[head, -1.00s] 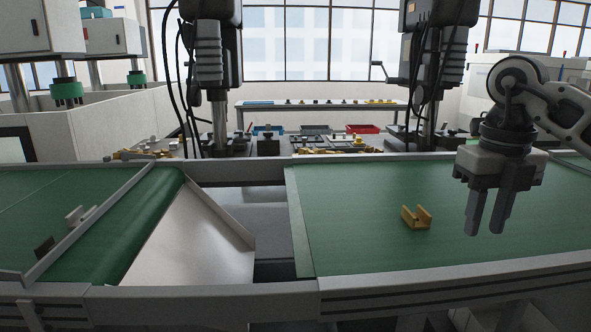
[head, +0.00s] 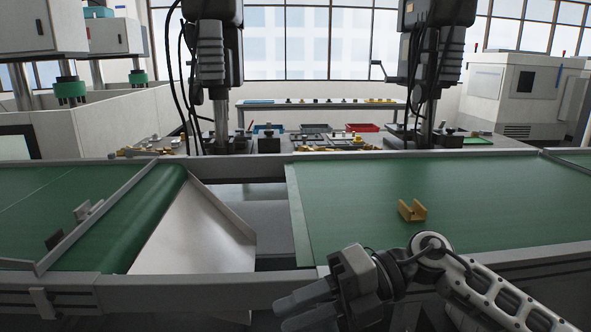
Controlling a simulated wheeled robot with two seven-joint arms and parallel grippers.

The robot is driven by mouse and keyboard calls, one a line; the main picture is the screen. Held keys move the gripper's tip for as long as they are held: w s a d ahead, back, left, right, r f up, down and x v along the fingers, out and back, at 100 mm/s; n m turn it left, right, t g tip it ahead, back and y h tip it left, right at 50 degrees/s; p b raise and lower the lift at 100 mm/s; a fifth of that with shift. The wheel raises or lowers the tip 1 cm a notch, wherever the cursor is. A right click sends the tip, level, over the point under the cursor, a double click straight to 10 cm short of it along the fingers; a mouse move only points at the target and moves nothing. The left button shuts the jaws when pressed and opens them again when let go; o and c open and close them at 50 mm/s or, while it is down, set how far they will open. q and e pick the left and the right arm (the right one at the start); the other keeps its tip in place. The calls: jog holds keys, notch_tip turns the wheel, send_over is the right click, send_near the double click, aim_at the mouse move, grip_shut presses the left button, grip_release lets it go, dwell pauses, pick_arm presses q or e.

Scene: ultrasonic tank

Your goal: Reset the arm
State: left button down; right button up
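My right gripper (head: 296,307) is at the bottom middle of the head view, in front of the right conveyor's near rail, with its fingers pointing left. The two fingers show a slight gap with nothing between them. My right arm comes in from the lower right. My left gripper does not show in this view.
A yellow slotted block (head: 411,211) lies on the right green conveyor (head: 480,185). A metal chute (head: 190,235) slopes off the left green conveyor (head: 65,190), where a grey part (head: 88,210) and a dark part (head: 54,239) lie. Black drill-press columns stand behind.

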jog(key=w+d+f+m+t+h, duration=0.1)
jog(key=d+f+m+t+h, duration=0.4)
jog(key=m+t, duration=0.8)
jog(key=w+d+f+m+t+h, duration=0.15)
jog(key=f+m+t, duration=0.6)
jog(key=m, duration=0.95)
jog(key=s+d+f+m+g+h, duration=0.2)
jog(key=s+d+f+m+g, duration=0.1)
jog(key=s+f, duration=0.3)
jog(key=s+d+f+m+g+h, duration=0.3)
jog(key=s+d+f+m, duration=0.1)
jog(key=s+f, duration=0.3)
notch_tip(320, 180, down, 3)
jog(key=shift+s+d+r, duration=0.15)
jog(key=shift+s, duration=0.05)
